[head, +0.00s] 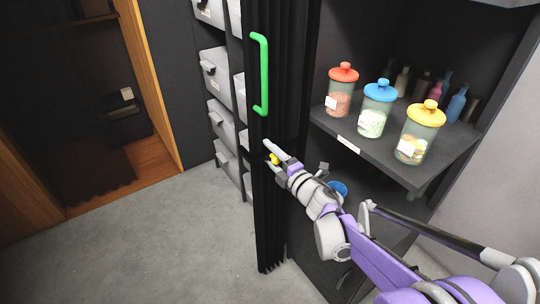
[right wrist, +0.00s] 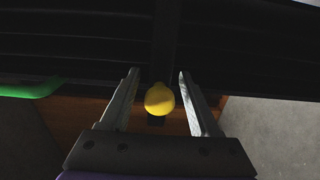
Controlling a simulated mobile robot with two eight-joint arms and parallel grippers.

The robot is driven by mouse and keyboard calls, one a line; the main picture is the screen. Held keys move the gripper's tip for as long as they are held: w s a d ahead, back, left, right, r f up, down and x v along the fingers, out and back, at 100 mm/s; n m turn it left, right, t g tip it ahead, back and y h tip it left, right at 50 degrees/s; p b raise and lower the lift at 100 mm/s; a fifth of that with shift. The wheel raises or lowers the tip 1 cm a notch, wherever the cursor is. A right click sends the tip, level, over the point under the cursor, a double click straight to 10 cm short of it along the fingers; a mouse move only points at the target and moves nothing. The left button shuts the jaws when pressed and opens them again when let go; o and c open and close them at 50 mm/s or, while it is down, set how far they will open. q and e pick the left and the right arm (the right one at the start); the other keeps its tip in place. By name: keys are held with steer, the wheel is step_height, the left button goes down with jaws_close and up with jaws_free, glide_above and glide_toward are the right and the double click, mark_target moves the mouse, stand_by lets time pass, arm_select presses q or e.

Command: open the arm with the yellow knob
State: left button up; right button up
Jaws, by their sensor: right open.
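The yellow knob (head: 275,158) is at the edge of a black pleated folding panel (head: 272,210), below its green handle (head: 260,75). In the right wrist view the knob (right wrist: 159,99) is round, on a short dark stem, and lies between the two fingers. My right gripper (head: 270,154) is open around the knob, with a visible gap on each side in the right wrist view (right wrist: 159,74). Its fingers partly cover the knob in the head view. I cannot make out an arm attached to the knob. My left gripper is out of view.
Right of the panel, a dark shelf (head: 345,146) holds jars with red (head: 343,72), blue (head: 378,91) and yellow (head: 426,113) lids, with small bottles behind. Grey bins (head: 216,72) stand left of the panel. The grey floor (head: 150,245) at left is clear.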

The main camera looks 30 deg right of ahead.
jaws_close()
stand_by(0.3)
stand_by(1.2)
